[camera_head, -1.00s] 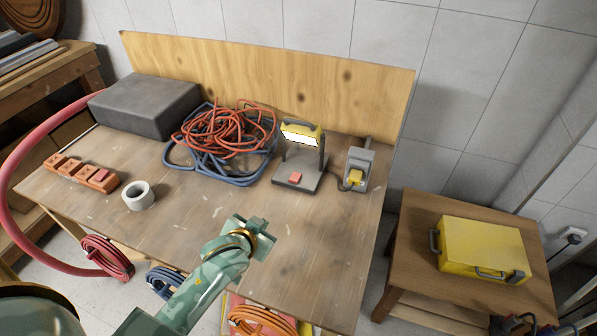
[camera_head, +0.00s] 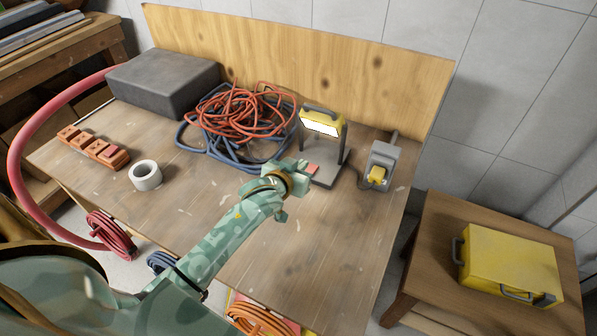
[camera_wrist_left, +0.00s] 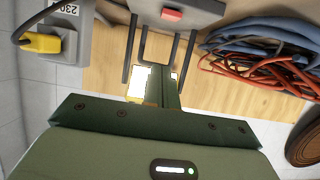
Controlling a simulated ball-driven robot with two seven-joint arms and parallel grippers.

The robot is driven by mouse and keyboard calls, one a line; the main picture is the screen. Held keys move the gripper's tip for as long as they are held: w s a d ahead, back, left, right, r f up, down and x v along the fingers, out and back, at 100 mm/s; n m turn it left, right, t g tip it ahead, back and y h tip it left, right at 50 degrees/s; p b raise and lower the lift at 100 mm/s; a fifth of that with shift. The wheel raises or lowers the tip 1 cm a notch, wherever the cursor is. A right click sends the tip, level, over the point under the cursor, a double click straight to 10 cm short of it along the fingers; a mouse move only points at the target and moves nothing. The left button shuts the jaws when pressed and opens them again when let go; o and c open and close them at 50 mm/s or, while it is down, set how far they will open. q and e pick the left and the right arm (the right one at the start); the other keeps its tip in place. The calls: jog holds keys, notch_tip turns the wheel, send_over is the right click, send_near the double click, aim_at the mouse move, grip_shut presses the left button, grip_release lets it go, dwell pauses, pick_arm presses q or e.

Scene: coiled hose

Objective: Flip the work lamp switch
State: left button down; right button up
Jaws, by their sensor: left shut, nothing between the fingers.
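The work lamp (camera_head: 322,122) stands on the bench with a yellow head, a lit white panel and a dark stand. Its red switch (camera_head: 312,168) sits on the grey base (camera_head: 328,177). My left gripper (camera_head: 297,168) is shut and empty, at the left front edge of the lamp base, partly covering it. Whether it touches the switch cannot be told. In the left wrist view the red switch (camera_wrist_left: 172,14) shows at the top, beyond the shut fingers (camera_wrist_left: 152,88). The lit panel is partly hidden behind the fingers there. My right gripper is not in view.
A grey socket box (camera_head: 381,165) with a yellow plug stands right of the lamp. Coiled red and blue hoses (camera_head: 235,115) lie to its left. The front right bench is clear.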

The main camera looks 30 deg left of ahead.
pick_arm(q)
jog(key=b, duration=0.2)
send_over(308, 169)
jog(key=s+d, duration=0.1)
jog(key=s, duration=0.1)
notch_tip(308, 169, down, 3)
jog(key=shift+d+r, duration=0.1)
notch_tip(308, 169, down, 2)
jog(key=shift+f+b, duration=0.2)
jog(key=shift+b, duration=0.45)
jog(key=shift+s+f, duration=0.2)
jog(key=shift+f, duration=0.45)
jog(key=shift+s+f, duration=0.2)
jog(key=shift+f, duration=0.25)
jog(key=shift+r+p, duration=0.85)
jog(key=shift+p, duration=0.05)
